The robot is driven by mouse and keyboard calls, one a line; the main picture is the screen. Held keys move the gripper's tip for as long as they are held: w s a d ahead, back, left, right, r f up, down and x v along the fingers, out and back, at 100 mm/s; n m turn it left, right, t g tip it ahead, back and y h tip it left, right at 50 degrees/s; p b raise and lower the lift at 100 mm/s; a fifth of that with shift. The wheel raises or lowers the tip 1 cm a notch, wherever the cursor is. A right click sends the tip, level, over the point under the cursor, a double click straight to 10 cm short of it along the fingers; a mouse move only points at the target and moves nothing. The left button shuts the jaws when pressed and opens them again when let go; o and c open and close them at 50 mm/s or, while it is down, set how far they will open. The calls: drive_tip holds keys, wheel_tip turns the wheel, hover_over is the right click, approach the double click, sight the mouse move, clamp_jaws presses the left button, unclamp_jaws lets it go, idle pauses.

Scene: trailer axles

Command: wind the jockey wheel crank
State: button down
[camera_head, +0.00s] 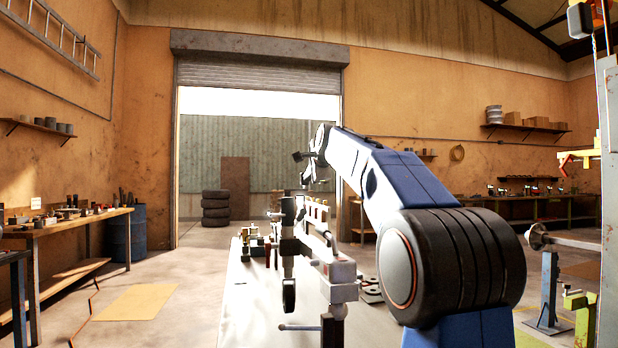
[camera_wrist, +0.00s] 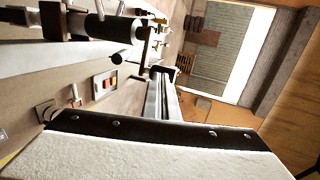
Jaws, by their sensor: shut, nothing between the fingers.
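The jockey wheel unit stands at the near end of the trailer drawbar in the head view, with an upright post (camera_head: 289,246) and a small dark wheel (camera_head: 289,296) low down. In the wrist view its tube (camera_wrist: 78,24) lies sideways across the upper left. A thin bent crank (camera_wrist: 146,50) shows at the tube's end. My gripper (camera_wrist: 163,74) is shut and empty, its fingertips close to the crank in the picture; I cannot tell whether they touch it. In the head view my gripper (camera_head: 299,157) is above the post, small and dark.
A pale bench or bed (camera_head: 255,305) with several small parts lies under the drawbar. A workbench (camera_head: 75,222) and blue drum (camera_head: 125,235) stand at the left. Stacked tyres (camera_head: 215,208) sit by the open doorway. An axle stand (camera_head: 549,290) is at the right.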

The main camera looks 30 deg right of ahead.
drive_tip(key=shift+w+d+n+y, duration=0.2)
drive_tip(key=shift+d+n+y, duration=0.3)
drive_tip(key=shift+y, duration=0.1)
